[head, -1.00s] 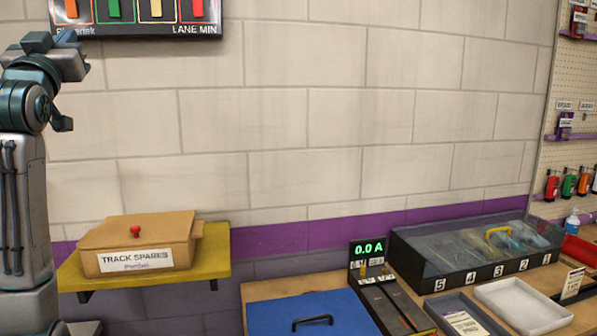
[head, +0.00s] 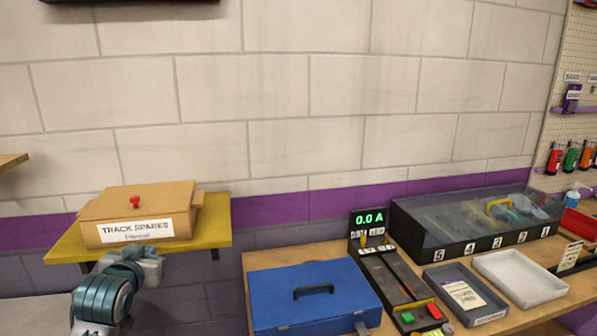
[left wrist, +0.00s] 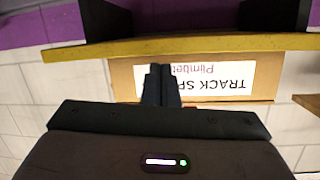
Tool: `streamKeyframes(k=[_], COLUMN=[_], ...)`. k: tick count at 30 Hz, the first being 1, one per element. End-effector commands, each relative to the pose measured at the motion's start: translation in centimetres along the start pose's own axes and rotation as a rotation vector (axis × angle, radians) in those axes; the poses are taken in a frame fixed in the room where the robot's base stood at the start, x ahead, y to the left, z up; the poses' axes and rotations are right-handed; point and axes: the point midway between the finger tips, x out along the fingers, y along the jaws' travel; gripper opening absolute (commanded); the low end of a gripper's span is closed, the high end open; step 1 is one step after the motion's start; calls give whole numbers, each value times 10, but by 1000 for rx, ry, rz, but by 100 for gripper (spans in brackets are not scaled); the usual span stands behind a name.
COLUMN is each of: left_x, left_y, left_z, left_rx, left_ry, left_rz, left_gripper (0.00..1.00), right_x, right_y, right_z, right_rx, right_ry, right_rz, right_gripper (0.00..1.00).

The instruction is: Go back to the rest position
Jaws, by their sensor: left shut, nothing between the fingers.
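My left arm is low at the lower left of the head view, in front of the yellow shelf. My left gripper (head: 150,262) is below and in front of the track spares box (head: 140,212), a cardboard box with a red knob on its lid. In the left wrist view the gripper's dark fingers (left wrist: 161,75) are together with nothing between them. They overlap the box's upside-down label (left wrist: 225,82) there; I cannot tell the exact gap to the box. My right gripper is in neither view.
The yellow shelf (head: 218,226) carries the box. On the wooden bench (head: 519,313) are a blue case (head: 285,295), a track unit reading 0.0 A, a grey tray (head: 455,278), a white tray (head: 530,283) and a clear-lidded case (head: 440,222). Another shelf edge (head: 12,161) shows at left.

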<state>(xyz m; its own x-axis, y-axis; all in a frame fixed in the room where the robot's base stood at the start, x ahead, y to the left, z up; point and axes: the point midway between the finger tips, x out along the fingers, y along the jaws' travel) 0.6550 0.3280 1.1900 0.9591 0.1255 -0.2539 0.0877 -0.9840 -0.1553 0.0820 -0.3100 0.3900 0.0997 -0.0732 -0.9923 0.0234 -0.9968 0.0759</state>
Motion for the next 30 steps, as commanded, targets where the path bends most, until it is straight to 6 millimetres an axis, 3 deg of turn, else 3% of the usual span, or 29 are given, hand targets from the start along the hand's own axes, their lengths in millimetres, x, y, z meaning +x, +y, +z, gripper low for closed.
streamKeyframes(k=[1, 6, 11, 15, 21, 30], left_x=[-8, -47, -100, -156, -220, -291], left_y=[10, 33, 50, 60, 66, 70], left_z=[38, 142, 228, 291, 342, 382], left_rx=[6, 25, 39, 50, 59, 67], left_ry=[-67, -271, -462, -624, -787, -953], left_rz=[14, 50, 83, 109, 131, 154], left_gripper=[0, 0, 0, 0, 0, 0], right_x=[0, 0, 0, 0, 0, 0], right_y=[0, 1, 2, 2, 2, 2], right_z=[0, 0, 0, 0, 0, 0], right_rx=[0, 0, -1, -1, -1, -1], right_ry=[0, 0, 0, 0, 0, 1], right_rz=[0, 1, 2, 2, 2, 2], right_gripper=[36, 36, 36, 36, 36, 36])
